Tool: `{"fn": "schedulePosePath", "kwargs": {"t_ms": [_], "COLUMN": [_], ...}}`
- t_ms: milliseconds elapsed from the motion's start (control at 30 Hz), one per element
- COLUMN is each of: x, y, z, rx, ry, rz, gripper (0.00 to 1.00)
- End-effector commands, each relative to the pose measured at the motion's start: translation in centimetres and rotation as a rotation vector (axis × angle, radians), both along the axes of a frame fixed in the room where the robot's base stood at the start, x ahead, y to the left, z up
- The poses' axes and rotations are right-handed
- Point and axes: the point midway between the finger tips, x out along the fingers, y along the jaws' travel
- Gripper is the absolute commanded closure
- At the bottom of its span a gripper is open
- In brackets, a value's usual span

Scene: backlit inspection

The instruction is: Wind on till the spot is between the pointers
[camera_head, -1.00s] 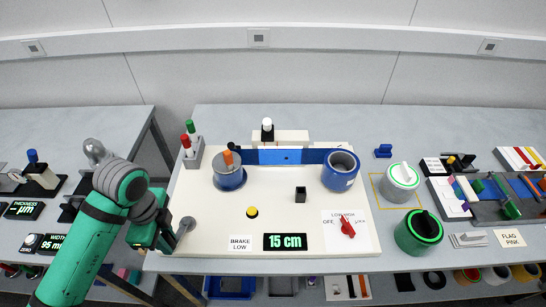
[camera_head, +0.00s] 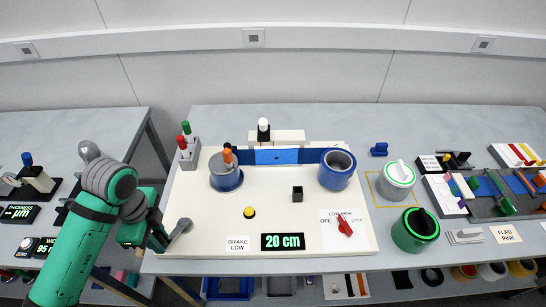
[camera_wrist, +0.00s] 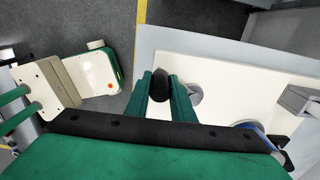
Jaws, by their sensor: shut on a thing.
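My gripper (camera_head: 162,238) is shut on the dark knob (camera_wrist: 160,84) of the grey crank (camera_head: 180,228), at the board's front left corner. Blue film (camera_head: 311,155) runs along the back of the white board (camera_head: 212,240) between the left reel (camera_head: 226,178), with an orange peg, and the right blue reel (camera_head: 336,175). A brighter blue lit window (camera_head: 277,156) lies midway. I cannot make out a spot or the pointers there. The counter (camera_head: 283,242) reads 20 cm. The crank also shows in the wrist view (camera_wrist: 193,92).
A red selector knob (camera_head: 345,226), a yellow button (camera_head: 249,212) and a "BRAKE LOW" card (camera_head: 238,244) are on the board. A marker holder (camera_head: 188,157) stands at its back left. Grey and green canisters (camera_head: 415,232) stand to the right. A gap separates the left table.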

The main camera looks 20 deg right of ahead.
Motion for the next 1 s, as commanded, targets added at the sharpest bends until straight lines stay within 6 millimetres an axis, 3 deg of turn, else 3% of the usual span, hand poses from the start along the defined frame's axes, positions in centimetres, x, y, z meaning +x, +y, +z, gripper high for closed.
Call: {"fn": "schedulePosePath", "kwargs": {"t_ms": [1000], "x": [2.1], "y": [1.1], "z": [0.0], "rx": [-0.004], "ry": [-0.003], "rz": [-0.004], "gripper": [0.94]}}
